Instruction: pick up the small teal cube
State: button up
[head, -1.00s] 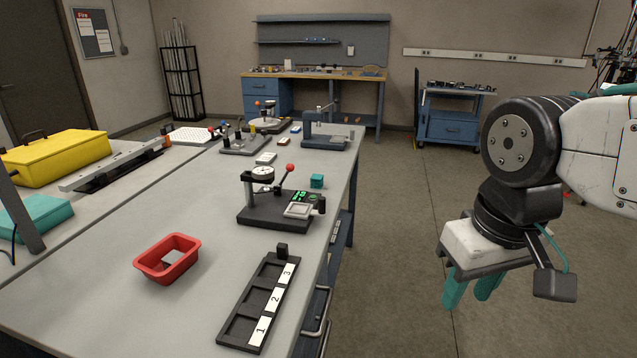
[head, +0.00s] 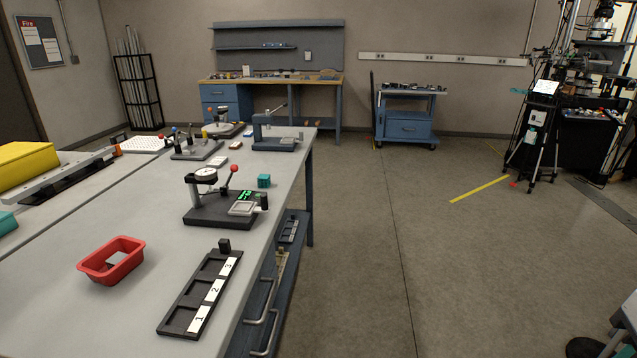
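The small teal cube (head: 264,181) sits on the grey bench top near its right edge. It stands just behind and to the right of a black measuring fixture (head: 222,208) with a dial gauge and a red-knobbed lever. The cube looks fully visible, with nothing on top of it. My gripper is out of the head view.
A red open tray (head: 112,262) and a black numbered rack (head: 200,292) lie in front of the fixture. Several other fixtures stand farther back on the bench (head: 140,215). A tripod (head: 537,140) stands far right.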

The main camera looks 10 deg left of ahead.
aim_at(264, 182)
jog(key=z, duration=0.3)
jog(key=i, duration=2.5)
jog(key=u, duration=1.4)
jog(key=i, duration=1)
jog(key=u, duration=0.95)
